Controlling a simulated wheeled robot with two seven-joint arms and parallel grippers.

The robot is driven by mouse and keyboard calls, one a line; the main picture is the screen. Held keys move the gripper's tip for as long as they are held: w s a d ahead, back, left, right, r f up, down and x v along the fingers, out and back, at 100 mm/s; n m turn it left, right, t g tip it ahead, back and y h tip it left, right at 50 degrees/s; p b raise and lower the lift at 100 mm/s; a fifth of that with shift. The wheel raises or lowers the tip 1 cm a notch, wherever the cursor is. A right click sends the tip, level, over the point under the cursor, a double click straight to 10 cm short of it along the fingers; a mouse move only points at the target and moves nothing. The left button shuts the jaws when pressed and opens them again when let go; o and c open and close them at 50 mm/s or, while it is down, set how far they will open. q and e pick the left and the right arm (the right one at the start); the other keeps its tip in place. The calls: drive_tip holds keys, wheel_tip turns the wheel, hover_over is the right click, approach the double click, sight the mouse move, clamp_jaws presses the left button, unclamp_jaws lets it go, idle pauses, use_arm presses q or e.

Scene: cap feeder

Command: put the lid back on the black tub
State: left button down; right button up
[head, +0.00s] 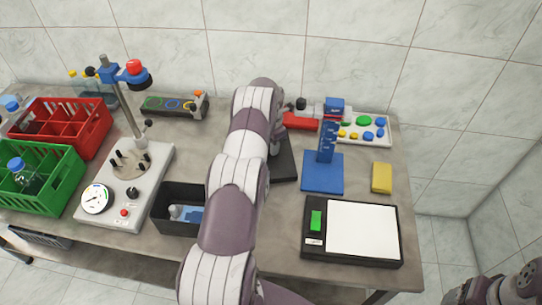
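The black tub (165,217) stands open near the front edge of the table, left of my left arm. A pale bottle-like item and a blue item lie inside it, and my arm covers its right end. A dark flat piece (286,168) lies right of my arm, partly hidden; I cannot tell whether it is the lid. My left gripper (278,143) is mostly hidden behind my own forearm, above or beside that dark piece. Its fingers are not clear, nor whether it holds anything. My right arm shows at the bottom right corner, without a clear gripper.
Left are red (62,135) and green (45,180) crates and a grey gauge stand (130,185) with a tall post. Right are a blue stand (322,175), a yellow block (381,178), a white-topped black device (362,230) and a tray of coloured caps (352,141).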

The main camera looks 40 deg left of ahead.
use_arm(q)
drive_tip(key=shift+r+p, duration=0.6)
drive_tip(key=shift+r, duration=0.35)
drive_tip(key=shift+r+p, duration=0.7)
drive_tip(key=shift+r, duration=0.8)
